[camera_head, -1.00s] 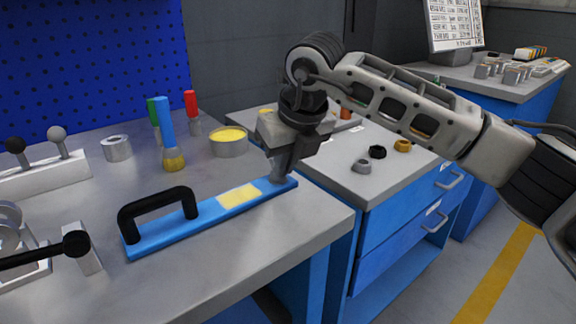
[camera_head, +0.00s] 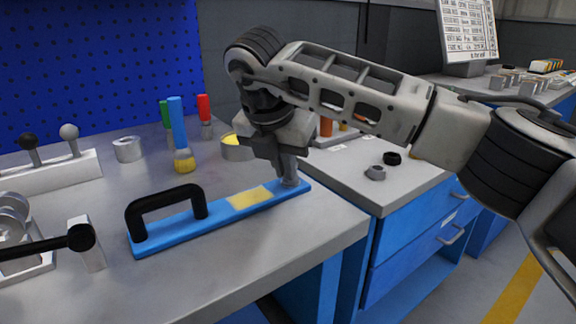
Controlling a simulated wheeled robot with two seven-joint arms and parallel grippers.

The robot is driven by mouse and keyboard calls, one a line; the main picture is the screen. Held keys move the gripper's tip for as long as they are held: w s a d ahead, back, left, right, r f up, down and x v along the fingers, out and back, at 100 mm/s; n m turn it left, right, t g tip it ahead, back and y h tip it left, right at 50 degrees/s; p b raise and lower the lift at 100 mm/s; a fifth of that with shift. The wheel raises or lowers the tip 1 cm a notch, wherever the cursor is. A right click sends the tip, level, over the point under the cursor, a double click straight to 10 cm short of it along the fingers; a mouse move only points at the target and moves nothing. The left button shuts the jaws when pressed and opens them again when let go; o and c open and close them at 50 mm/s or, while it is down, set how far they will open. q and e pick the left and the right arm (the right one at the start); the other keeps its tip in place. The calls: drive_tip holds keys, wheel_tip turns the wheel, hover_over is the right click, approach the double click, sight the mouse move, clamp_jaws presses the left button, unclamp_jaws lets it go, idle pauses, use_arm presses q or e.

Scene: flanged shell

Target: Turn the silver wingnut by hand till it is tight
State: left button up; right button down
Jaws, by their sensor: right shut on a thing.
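My right gripper (camera_head: 289,172) points down at the right end of a blue bar (camera_head: 190,228) lying on the grey workbench. Its jaws are shut on a small silver piece (camera_head: 290,183) at that bar end, which looks like the silver wingnut. The jaws hide most of it, so its wings and how far down it sits cannot be told. The bar carries a black handle (camera_head: 165,201) at its left end and a yellow patch (camera_head: 249,197) near its middle. My left gripper is out of view.
Brushes with blue (camera_head: 178,125), red and green handles stand behind the bar. A yellow-filled tin (camera_head: 236,150) is partly behind my gripper. A grey nut (camera_head: 375,172) and a black nut (camera_head: 391,158) lie on the cabinet to the right.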

drive_tip(key=shift+w+a+r+m+h+p, duration=0.15)
drive_tip(key=shift+m+h, duration=0.1)
drive_tip(key=shift+m, duration=0.35)
drive_tip(key=shift+a+m+h+p, duration=0.15)
drive_tip(key=shift+m+h, duration=0.1)
drive_tip(key=shift+m, duration=0.35)
drive_tip(key=shift+w+a+m+g, duration=0.1)
drive_tip(key=shift+m+g, duration=0.2)
drive_tip(key=shift+m, duration=0.5)
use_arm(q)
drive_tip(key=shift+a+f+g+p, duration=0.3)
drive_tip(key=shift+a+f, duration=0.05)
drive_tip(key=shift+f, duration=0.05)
use_arm(e)
drive_tip(key=shift+h, duration=0.3)
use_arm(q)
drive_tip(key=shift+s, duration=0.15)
use_arm(e)
drive_tip(key=c, duration=1.6)
unclamp_jaws()
